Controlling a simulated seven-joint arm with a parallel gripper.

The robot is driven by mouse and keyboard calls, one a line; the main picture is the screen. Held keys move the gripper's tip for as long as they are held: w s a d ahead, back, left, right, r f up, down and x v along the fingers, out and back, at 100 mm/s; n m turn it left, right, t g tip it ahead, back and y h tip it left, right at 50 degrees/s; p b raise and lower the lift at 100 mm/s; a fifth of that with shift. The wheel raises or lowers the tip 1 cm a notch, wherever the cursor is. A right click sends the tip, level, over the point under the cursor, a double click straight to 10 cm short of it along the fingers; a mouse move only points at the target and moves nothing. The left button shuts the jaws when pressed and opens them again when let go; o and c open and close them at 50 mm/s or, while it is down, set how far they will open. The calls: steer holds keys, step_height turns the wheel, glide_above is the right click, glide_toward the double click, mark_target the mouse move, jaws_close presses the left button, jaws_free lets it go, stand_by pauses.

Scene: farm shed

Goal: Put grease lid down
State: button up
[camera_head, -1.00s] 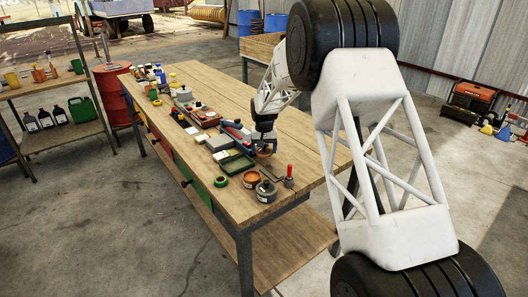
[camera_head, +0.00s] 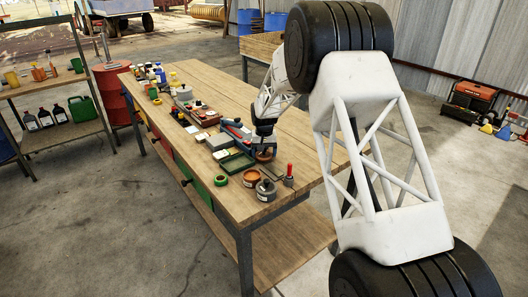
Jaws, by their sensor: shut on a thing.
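My gripper (camera_head: 264,147) is above the right front part of the workbench (camera_head: 225,86), fingers pointing down. It is shut on a small brownish-orange round thing, seemingly the grease lid (camera_head: 265,156), which shows just under the fingers. The lid is at or very near the bench top; I cannot tell if it touches. An open tin with an orange inside (camera_head: 251,177) stands in front of it, toward the bench's near edge. A grey round tin (camera_head: 266,190) stands beside that one. The fingers are small and partly hidden.
A red-handled tool (camera_head: 289,175) stands right of the tins. A green tray (camera_head: 237,162) lies left of my gripper, with a green ring (camera_head: 221,180) near the front edge. Several bottles and boxes line the bench's left side. The bench's right side is bare.

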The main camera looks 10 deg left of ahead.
steer(key=o, duration=0.8)
steer(key=shift+a+r, duration=0.1)
step_height(320, 180, up, 13)
steer(key=shift+f, duration=0.1)
stand_by(0.4)
stand_by(0.8)
